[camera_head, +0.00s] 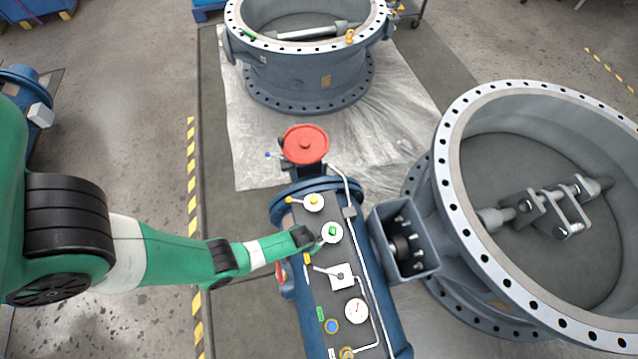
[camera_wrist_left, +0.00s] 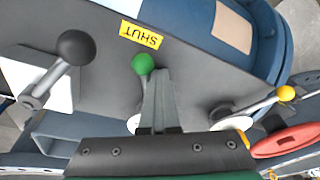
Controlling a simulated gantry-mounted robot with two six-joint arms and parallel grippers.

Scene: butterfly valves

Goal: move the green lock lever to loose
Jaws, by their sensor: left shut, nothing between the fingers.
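The green lock lever shows in the wrist view as a round green knob (camera_wrist_left: 143,64) on a short stem; its base is partly hidden behind my fingers. In the head view its green and white pivot (camera_head: 332,231) sits on the dark panel. My left gripper (camera_head: 314,239) reaches in from the left, just beside that pivot. In the wrist view my left gripper (camera_wrist_left: 160,78) is shut with nothing in it. Its fingertips are close to the right of the green stem; I cannot tell whether they touch it. My right gripper is not in view.
A yellow lever (camera_head: 313,201) and a black-knobbed lever (camera_wrist_left: 75,48) flank the green one. A yellow "SHUT" label (camera_wrist_left: 141,35) lies near the knob. A red handwheel (camera_head: 305,144) stands beyond the panel. A large grey valve ring (camera_head: 455,180) stands to the right.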

